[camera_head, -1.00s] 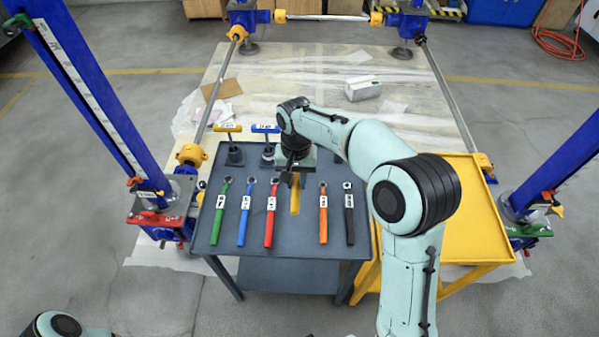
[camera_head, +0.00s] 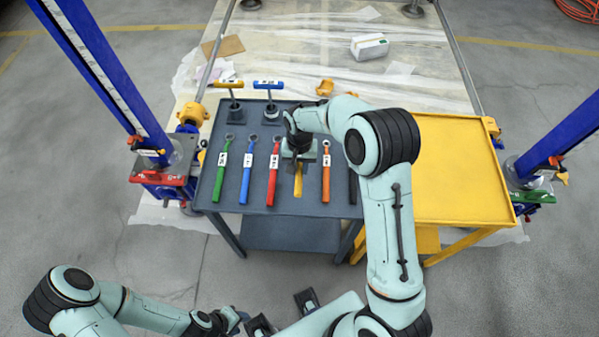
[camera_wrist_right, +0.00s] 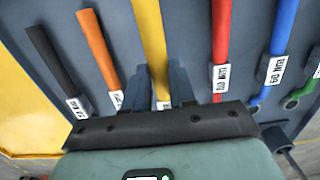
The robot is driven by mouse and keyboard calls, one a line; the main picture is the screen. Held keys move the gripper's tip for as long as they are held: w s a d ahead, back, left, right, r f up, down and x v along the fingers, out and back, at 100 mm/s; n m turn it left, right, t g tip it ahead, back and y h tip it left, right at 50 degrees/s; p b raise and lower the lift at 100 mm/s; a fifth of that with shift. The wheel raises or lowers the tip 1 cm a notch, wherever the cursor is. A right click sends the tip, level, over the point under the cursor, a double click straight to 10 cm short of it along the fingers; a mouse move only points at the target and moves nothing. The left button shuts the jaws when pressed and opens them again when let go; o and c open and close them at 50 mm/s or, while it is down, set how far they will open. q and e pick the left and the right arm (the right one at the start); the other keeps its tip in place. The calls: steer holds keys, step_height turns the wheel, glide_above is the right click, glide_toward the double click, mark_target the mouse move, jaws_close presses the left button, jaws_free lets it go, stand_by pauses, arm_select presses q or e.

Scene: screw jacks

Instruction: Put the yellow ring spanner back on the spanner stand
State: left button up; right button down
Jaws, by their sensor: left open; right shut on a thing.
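The yellow ring spanner (camera_head: 298,187) is under my right gripper (camera_head: 298,162), in line with the row of spanners on the grey table (camera_head: 235,224). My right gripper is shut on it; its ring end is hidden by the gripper. In the right wrist view the yellow handle (camera_wrist_right: 150,35) runs between the fingers (camera_wrist_right: 162,88). I cannot tell whether it touches the table. No separate spanner stand can be told apart; the spanners lie in a row on the grey top. My left gripper (camera_head: 282,312) is open and empty, near the bottom edge, away from the table.
Green (camera_head: 222,172), blue (camera_head: 248,170) and red (camera_head: 272,175) spanners lie left of the yellow one; orange (camera_head: 326,175) and black (camera_head: 353,187) lie right. Two T-handled tools (camera_head: 268,100) stand behind. The yellow table (camera_head: 455,170) at right is bare.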

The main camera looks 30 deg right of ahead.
steer(key=shift+f, duration=2)
steer(key=shift+f, duration=0.2)
steer(key=c, duration=0.9)
jaws_free()
steer(key=shift+r, duration=0.1)
steer(key=r, duration=1.2)
steer(key=shift+w+d+r+p, duration=0.1)
steer(key=shift+w+d+p, duration=0.05)
steer(key=shift+w+p, duration=0.15)
